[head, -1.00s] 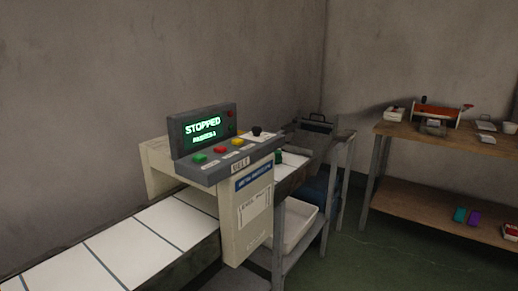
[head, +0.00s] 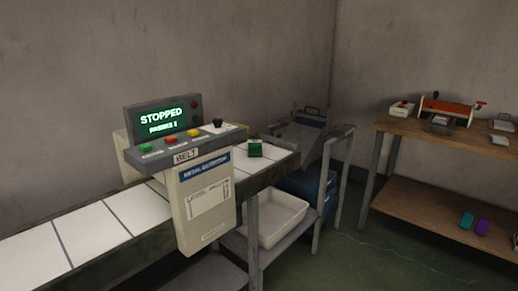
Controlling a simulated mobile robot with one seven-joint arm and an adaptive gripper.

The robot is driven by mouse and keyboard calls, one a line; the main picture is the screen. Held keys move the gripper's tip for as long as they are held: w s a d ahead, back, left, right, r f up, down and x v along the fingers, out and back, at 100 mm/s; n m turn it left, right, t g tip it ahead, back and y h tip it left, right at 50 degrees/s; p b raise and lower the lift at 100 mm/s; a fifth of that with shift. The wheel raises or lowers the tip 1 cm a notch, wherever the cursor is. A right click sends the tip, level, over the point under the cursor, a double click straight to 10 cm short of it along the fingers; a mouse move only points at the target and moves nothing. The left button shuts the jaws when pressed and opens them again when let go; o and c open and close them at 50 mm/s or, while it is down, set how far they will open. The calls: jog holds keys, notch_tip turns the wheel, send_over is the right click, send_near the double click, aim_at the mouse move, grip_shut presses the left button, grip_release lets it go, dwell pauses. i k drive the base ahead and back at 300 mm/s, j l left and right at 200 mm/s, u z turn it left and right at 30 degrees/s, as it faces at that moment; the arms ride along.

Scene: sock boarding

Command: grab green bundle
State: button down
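A small dark green bundle (head: 255,149) lies on the white belt just past the right side of the metal detector (head: 207,197). A lighter patch shows on it. The detector's screen (head: 161,117) reads "STOPPED" and a second line, seemingly a pass count of 1. My gripper is not in view.
A white bin (head: 272,222) sits below the belt's end, with a blue box (head: 306,187) behind it. A metal frame (head: 330,190) stands at right. A wooden table (head: 420,132) holds tools; teal and purple items (head: 482,227) lie on its lower shelf. Green floor between is clear.

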aim_at(255, 145)
jog(key=l, duration=0.25)
jog(key=l+u, duration=0.1)
jog(key=u, duration=0.5)
jog(key=i+l+u, duration=0.2)
jog(key=l, duration=0.15)
jog(key=i+l+u, duration=0.1)
jog(key=l+u, duration=0.35)
jog(key=l, duration=0.3)
jog(key=i+l+u, duration=0.15)
jog(key=l, duration=0.45)
jog(key=l+u, duration=0.1)
jog(key=l, duration=0.5)
jog(key=i+l, duration=0.1)
jog(key=l, duration=0.9)
jog(key=i+l, duration=0.1)
jog(key=l, duration=0.95)
jog(key=u, duration=0.05)
